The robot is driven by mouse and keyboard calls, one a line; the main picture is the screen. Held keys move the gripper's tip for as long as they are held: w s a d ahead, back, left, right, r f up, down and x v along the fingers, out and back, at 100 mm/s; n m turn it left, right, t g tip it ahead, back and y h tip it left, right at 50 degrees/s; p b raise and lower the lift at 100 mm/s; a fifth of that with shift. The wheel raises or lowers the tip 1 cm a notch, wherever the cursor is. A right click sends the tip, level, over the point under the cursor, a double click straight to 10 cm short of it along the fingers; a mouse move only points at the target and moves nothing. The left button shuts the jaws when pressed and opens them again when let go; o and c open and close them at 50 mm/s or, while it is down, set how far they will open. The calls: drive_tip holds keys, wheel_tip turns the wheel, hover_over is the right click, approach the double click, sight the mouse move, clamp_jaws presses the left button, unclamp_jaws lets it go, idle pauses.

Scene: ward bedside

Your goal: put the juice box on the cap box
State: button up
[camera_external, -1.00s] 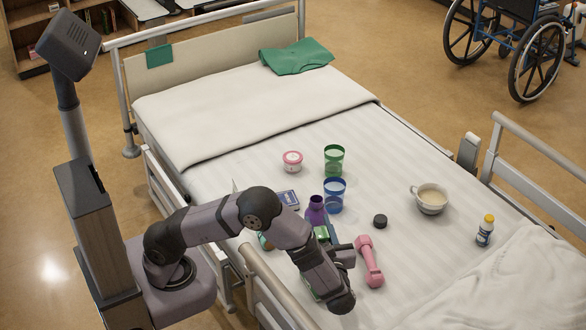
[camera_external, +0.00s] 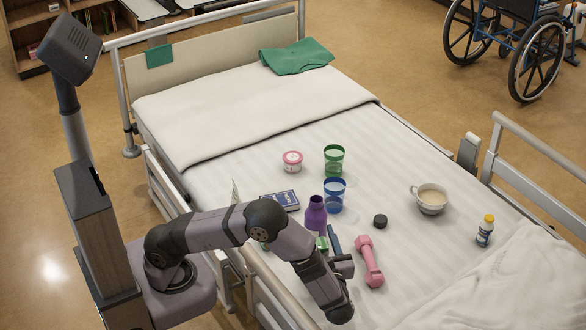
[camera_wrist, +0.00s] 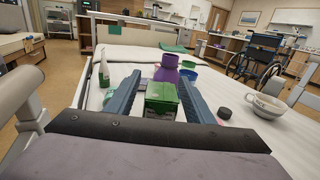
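The juice box is a small green carton (camera_wrist: 161,100) standing between my fingers in the wrist view; a little of it shows in the external view (camera_external: 322,243). My gripper (camera_wrist: 160,77) is open, with a finger on each side of the carton and gaps visible. In the external view one blue-grey finger (camera_external: 334,241) shows beside the carton, and my wrist hides much of the rest. A flat blue box (camera_external: 280,200), seemingly the cap box, lies on the bed behind my forearm.
A purple bottle (camera_external: 316,214) stands just beyond the carton, with blue (camera_external: 335,194) and green (camera_external: 333,159) cups behind. A pink dumbbell (camera_external: 369,262) and black cap (camera_external: 380,221) lie right. The bed rail (camera_external: 272,285) runs below my arm.

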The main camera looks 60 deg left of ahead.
sight(323, 250)
drive_tip(key=shift+r, duration=0.25)
drive_tip(key=v, duration=0.3)
drive_tip(key=p+v, duration=0.1)
drive_tip(key=v, duration=0.1)
drive_tip(key=shift+d+r, duration=0.15)
drive_tip(key=shift+r, duration=0.25)
drive_tip(key=shift+r+p, duration=0.75)
drive_tip(key=shift+r, duration=2.3)
